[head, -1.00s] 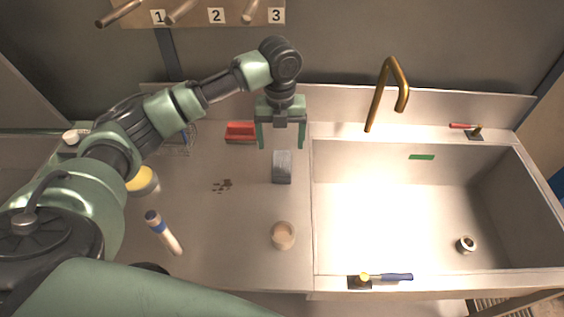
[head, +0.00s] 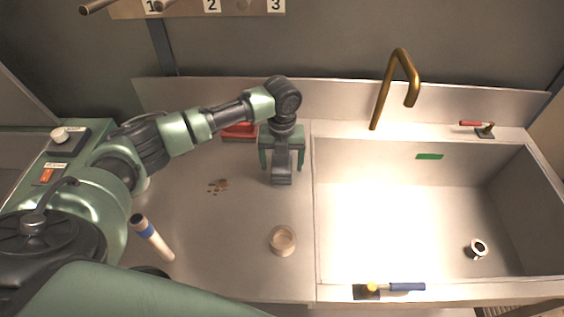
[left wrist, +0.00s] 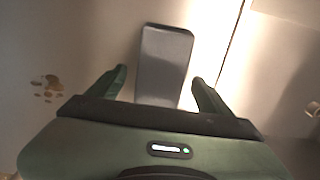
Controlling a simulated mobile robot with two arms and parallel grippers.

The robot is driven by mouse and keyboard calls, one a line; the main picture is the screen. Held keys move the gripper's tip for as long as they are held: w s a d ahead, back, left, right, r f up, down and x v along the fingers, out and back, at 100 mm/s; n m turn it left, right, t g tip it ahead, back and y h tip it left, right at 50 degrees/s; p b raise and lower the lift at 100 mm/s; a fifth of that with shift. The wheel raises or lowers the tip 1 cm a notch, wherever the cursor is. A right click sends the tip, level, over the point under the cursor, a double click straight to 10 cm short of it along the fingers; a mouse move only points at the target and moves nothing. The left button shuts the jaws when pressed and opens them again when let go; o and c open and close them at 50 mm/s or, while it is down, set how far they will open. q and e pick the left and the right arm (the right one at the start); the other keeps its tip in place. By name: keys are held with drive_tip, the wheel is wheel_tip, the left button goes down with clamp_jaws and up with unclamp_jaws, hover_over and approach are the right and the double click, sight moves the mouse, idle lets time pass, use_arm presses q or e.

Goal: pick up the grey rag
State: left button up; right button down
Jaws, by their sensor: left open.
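The grey rag (head: 282,180) is a small folded-looking grey block on the counter, left of the sink. In the left wrist view the rag (left wrist: 163,62) lies between and ahead of the two green fingers. My left gripper (head: 281,166) points down over the rag, open, with one finger on each side of it; it also shows in the left wrist view (left wrist: 158,76). Part of the rag is hidden by the gripper in the head view. Whether the fingers touch it I cannot tell. My right gripper is not in view.
A red item (head: 239,131) stands behind the gripper. A round beige cup (head: 283,240), brown stains (head: 218,186) and a white-and-blue tube (head: 153,239) are on the counter. The sink (head: 400,210) with a brass faucet (head: 402,75) is to the right.

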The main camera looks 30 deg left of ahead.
sight(282, 163)
use_arm(q)
drive_tip(key=shift+f, duration=0.4)
drive_tip(key=c, duration=1.5)
drive_tip(key=shift+o, duration=0.2)
drive_tip(key=shift+r, duration=0.1)
wheel_tip(282, 163, up, 20)
drive_tip(key=b, duration=0.3)
